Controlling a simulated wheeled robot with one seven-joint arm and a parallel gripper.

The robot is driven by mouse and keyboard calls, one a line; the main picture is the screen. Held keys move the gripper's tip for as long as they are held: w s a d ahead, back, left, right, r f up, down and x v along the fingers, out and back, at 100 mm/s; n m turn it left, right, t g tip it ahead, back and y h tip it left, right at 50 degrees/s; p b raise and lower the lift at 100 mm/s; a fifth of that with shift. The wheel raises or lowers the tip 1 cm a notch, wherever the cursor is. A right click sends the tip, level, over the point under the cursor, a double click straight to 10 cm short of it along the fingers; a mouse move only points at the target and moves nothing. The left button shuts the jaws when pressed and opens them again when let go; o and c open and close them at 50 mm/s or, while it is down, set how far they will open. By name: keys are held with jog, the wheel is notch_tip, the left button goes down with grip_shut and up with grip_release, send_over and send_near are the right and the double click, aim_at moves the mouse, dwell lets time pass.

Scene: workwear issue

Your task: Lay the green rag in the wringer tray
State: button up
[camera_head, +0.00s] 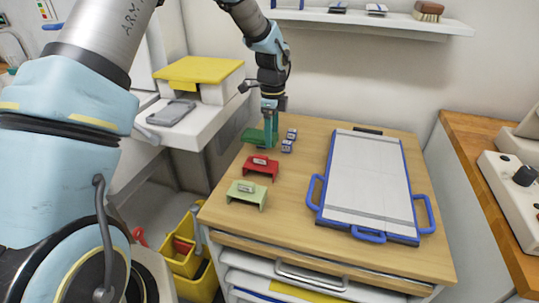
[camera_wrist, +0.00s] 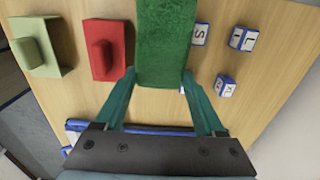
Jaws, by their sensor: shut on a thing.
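The green rag (camera_wrist: 165,40) is a fuzzy dark green strip between the fingertips of my gripper (camera_wrist: 160,75), which is shut on its near end. In the head view the rag (camera_head: 253,137) shows at my gripper (camera_head: 270,125), low over the back left of the wooden table top; I cannot tell whether it touches the wood. A flat grey-white panelled tray (camera_head: 368,172) with a blue frame and blue handles lies on the table to the right, apart from the rag. I cannot tell whether this is the wringer tray. A yellow mop bucket (camera_head: 185,262) stands on the floor at left.
A red bracket-shaped piece (camera_head: 261,167) and a pale green one (camera_head: 246,194) stand in front of the rag. Several small lettered blocks (camera_head: 288,146) sit just right of it. A wooden counter (camera_head: 490,190) is at right. The table's front strip is clear.

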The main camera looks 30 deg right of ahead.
aim_at(272, 158)
jog(key=shift+f+p, duration=0.7)
jog(key=shift+f, duration=2.3)
jog(key=shift+f, duration=0.1)
jog(key=o, duration=1.1)
notch_tip(272, 158, up, 12)
jog(key=b, duration=0.3)
